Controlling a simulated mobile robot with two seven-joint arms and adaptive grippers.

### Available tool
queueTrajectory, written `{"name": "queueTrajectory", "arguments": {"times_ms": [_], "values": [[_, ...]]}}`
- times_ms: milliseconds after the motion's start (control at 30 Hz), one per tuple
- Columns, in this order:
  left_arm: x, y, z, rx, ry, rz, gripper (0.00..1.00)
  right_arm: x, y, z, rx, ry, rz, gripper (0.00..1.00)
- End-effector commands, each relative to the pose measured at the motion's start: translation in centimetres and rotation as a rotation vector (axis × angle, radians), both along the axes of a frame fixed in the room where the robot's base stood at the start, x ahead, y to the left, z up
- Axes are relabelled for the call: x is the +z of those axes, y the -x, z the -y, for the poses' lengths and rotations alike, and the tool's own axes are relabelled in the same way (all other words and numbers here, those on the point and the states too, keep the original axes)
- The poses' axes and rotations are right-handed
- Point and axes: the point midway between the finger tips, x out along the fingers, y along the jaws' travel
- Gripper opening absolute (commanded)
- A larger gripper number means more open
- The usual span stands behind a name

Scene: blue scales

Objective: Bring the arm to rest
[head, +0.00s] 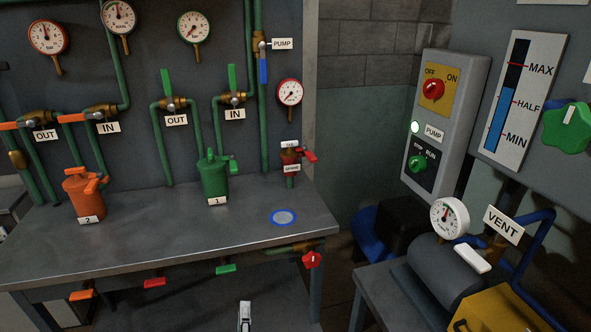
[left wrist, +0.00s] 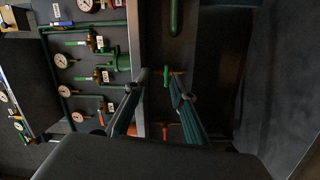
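My left gripper (head: 245,314) shows only as a small light tip at the bottom edge of the head view, in front of and below the steel bench (head: 150,262). In the left wrist view the left gripper (left wrist: 160,82) has two green-grey fingers with a gap between their tips. Nothing is held between them. The rest of my left arm is out of the head view. My right gripper is in neither view.
The bench bears an orange canister (head: 85,197), a green canister (head: 214,182) and a blue-ringed disc (head: 284,217). A red valve handle (head: 312,260) juts from its front right edge. At right stand a pump switch box (head: 447,130) and a grey tank (head: 440,270).

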Motion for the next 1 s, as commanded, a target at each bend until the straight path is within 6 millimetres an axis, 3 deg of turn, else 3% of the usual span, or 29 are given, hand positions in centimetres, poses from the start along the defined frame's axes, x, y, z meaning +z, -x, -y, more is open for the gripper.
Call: {"name": "queueTrajectory", "arguments": {"times_ms": [167,333,500,600,767,1000], "values": [[-0.2,4.1,1.0,-0.191,-0.332,-0.039,0.24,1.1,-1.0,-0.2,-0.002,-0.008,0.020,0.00],[-2.8,10.2,0.8,-0.407,-0.760,-0.141,0.24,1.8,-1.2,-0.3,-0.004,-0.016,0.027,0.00],[-6.4,16.5,-2.3,-0.590,-1.178,-0.294,0.24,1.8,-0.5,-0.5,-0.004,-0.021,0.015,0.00],[-7.7,19.2,-4.6,-0.659,-1.351,-0.373,0.24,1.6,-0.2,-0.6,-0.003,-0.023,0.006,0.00],[-8.6,21.4,-6.9,-0.712,-1.493,-0.446,0.24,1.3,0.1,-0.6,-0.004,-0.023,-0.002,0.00],[-8.7,21.5,-7.1,-0.715,-1.503,-0.450,0.24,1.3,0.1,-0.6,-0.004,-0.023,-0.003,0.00]]}}
